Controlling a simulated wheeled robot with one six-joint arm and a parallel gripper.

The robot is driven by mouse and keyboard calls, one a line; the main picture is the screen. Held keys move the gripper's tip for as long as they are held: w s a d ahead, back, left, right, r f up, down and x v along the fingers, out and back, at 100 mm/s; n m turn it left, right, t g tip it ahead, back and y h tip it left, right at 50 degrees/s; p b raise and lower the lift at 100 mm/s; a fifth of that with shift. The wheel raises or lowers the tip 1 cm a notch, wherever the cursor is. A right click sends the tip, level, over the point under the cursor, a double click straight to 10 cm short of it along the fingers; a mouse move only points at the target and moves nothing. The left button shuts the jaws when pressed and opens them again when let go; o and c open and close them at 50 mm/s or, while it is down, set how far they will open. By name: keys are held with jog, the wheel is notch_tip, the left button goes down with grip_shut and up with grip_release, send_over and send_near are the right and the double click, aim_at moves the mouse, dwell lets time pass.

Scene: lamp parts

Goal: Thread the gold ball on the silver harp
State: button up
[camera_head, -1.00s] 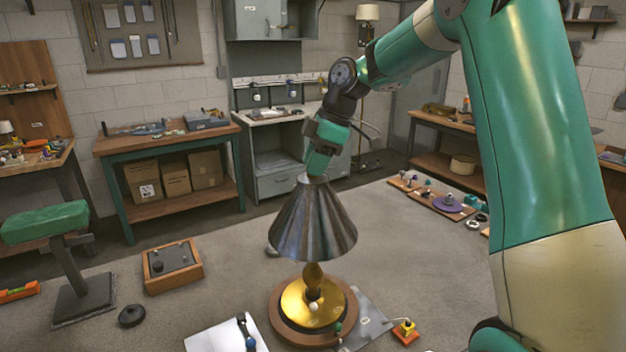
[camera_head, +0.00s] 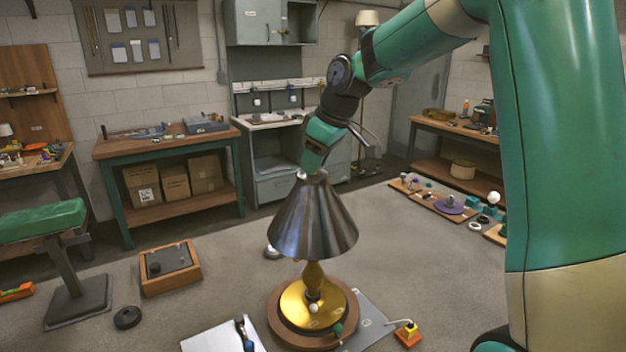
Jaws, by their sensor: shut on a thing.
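My gripper (camera_head: 310,165) comes down tilted onto the top of a grey metallic cone lampshade (camera_head: 312,222). It is shut on the gold ball, which is too small and covered to make out between the fingertips. The silver harp does not show; the shade hides the place above the lamp's stem. The shade sits upright over the gold lamp base (camera_head: 297,300), which stands on a round wooden stand (camera_head: 281,327). I cannot tell whether the ball touches the harp's top.
A white board (camera_head: 205,340) and an orange block with a yellow top (camera_head: 408,334) lie near the lamp. A wooden tray (camera_head: 170,268) and a green-topped stool (camera_head: 42,218) stand left. Parts boards (camera_head: 450,208) lie right.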

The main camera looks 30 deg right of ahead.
jog(key=shift+s+f, duration=0.1)
jog(key=shift+f, duration=0.2)
jog(key=m, duration=0.1)
jog(key=m+h, duration=0.1)
jog(key=m, duration=0.1)
jog(key=m+b, duration=0.1)
jog(key=shift+a+t+h, duration=0.25)
jog(key=shift+t+h, duration=0.05)
jog(key=m+h, duration=0.1)
jog(key=m, duration=0.1)
jog(key=shift+d+m, duration=0.1)
jog(key=shift+m, duration=0.3)
jog(key=shift+m+h, duration=0.3)
jog(key=shift+m, duration=0.3)
jog(key=m, duration=0.1)
jog(key=m+h, duration=0.1)
jog(key=m+p, duration=0.1)
jog(key=shift+a+m, duration=0.25)
jog(key=shift+m, duration=0.15)
jog(key=shift+d+m+g+h, duration=0.1)
jog(key=shift+m+g+h, duration=0.35)
jog(key=shift+m, duration=0.45)
